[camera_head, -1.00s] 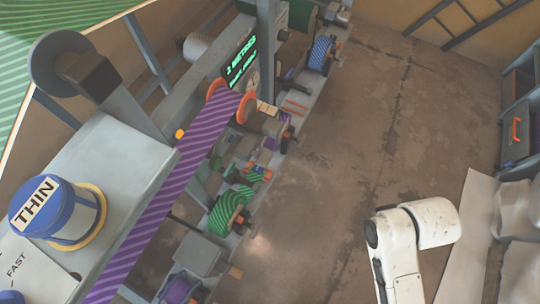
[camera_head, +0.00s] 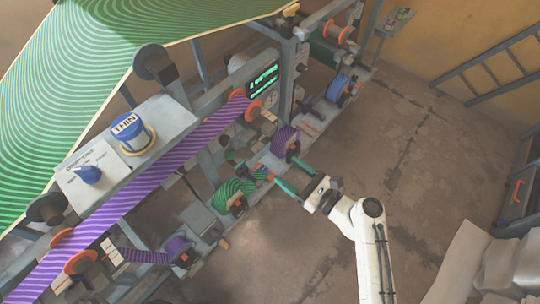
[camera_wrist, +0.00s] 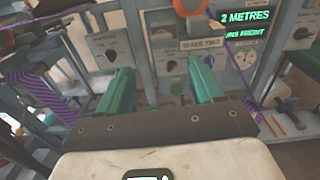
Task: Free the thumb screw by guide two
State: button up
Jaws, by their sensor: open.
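A white label reading GUIDE TWO (camera_wrist: 200,43) sits on a grey panel ahead of my gripper in the wrist view. An orange-rimmed roller (camera_wrist: 190,6) is just above it. A small round knob (camera_wrist: 171,66) shows on the panel below the label; I cannot tell whether it is the thumb screw. My gripper (camera_wrist: 161,84) is open, its two green fingers apart with nothing between them, short of the panel.
A purple striped web (camera_head: 150,190) runs diagonally along the machine. A lit green display (camera_wrist: 245,24) is right of the label. A dial panel (camera_wrist: 108,47) is at the left. Bare floor (camera_head: 400,160) lies right of the machine.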

aim_at(261, 149)
jog(key=shift+m, duration=0.4)
jog(key=x, duration=1.1)
jog(key=shift+d+r, duration=0.15)
jog(key=shift+r, duration=0.1)
jog(key=c, duration=1.1)
jog(key=shift+o, duration=0.2)
